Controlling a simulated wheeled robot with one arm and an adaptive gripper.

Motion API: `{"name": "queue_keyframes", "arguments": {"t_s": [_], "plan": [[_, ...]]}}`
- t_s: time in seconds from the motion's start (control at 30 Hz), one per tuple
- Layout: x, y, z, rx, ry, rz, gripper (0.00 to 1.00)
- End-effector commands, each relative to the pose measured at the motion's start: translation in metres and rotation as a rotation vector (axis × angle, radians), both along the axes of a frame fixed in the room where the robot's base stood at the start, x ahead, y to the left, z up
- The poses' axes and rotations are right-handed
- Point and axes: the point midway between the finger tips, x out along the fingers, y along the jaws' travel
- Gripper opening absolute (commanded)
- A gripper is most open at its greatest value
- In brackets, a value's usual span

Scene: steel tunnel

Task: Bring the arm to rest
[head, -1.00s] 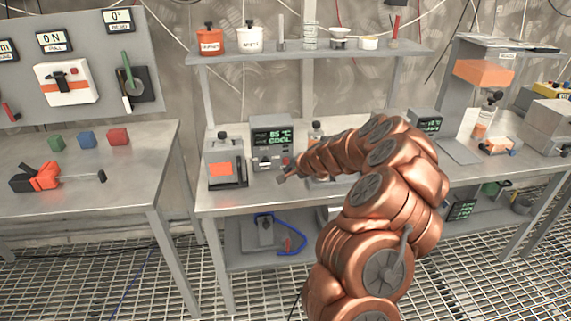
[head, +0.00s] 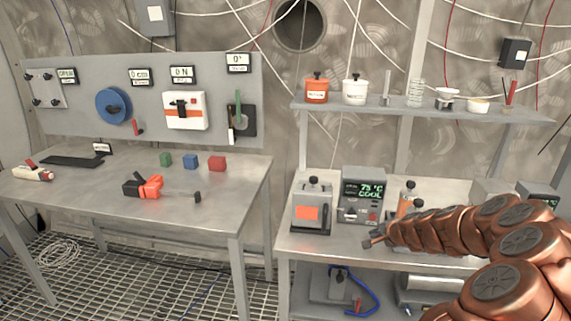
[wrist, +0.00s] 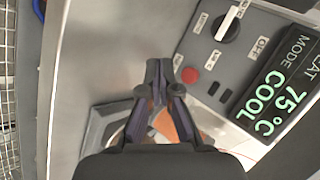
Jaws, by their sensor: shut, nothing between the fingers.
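My arm is copper-coloured and reaches in from the lower right of the head view. My gripper (head: 372,240) is at its left end, over the front of the right bench (head: 330,245), just in front of the grey heater unit (head: 362,185). In the wrist view my gripper (wrist: 156,72) is shut and empty, its fingertips together. The heater unit (wrist: 215,70) fills the right of that view, with a knob, a red button and a display reading 75 °C COOL. I cannot tell whether the fingers touch anything.
A grey canister with an orange label (head: 312,208) stands left of the heater. A shelf (head: 430,108) with pots runs above. The left table (head: 90,195) holds an orange-black tool (head: 145,187) and coloured cubes (head: 190,161). Grating floor shows between the benches.

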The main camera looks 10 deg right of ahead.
Motion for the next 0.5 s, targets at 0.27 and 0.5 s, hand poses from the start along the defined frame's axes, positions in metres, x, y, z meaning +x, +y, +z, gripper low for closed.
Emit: {"name": "queue_keyframes", "arguments": {"t_s": [0.27,0.5], "plan": [[0.001,0.076,0.044,-0.020,0.000,0.203,0.00],[-0.042,0.198,0.097,-0.085,0.054,0.557,0.00]]}}
